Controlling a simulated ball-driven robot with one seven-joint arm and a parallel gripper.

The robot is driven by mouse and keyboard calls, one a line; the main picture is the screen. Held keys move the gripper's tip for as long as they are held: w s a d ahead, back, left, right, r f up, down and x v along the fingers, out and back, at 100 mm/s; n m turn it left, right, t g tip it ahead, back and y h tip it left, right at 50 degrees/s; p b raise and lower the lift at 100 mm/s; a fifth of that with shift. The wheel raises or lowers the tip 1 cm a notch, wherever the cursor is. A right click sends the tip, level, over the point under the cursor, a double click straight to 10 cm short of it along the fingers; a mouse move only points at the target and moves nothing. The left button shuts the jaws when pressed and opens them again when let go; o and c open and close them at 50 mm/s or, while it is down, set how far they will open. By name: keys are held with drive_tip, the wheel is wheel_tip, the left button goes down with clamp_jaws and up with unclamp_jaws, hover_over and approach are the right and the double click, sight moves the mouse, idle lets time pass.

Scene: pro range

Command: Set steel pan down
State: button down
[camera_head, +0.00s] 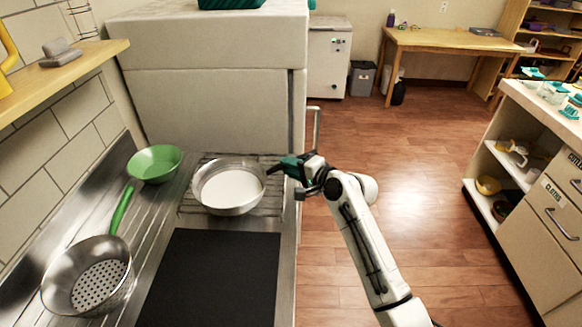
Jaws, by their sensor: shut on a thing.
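The steel pan (230,206) is a round, shallow metal vessel with a pale inside, in the middle left of the head view. It is over a wire rack (255,164) at the back of the steel counter and looks level. My gripper (276,169) reaches in from the right and is shut on the pan's right rim. The fingertips are small and dark there. I cannot tell whether the pan's underside touches the rack.
A green bowl (155,163) stands close left of the pan. A steel strainer with a green handle (90,275) lies front left. A black flat panel (212,278) is in front of the pan. A large pale block (205,105) rises behind the rack. Open floor lies right.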

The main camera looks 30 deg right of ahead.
drive_tip(key=shift+f+b, duration=0.35)
drive_tip(key=shift+f, duration=0.1)
idle(0.3)
drive_tip(key=c, duration=1.2)
unclamp_jaws()
drive_tip(key=o, duration=0.3)
drive_tip(key=shift+f, duration=0.1)
drive_tip(key=b+v, duration=0.1)
drive_tip(key=v, duration=0.9)
drive_tip(key=shift+s, duration=0.35)
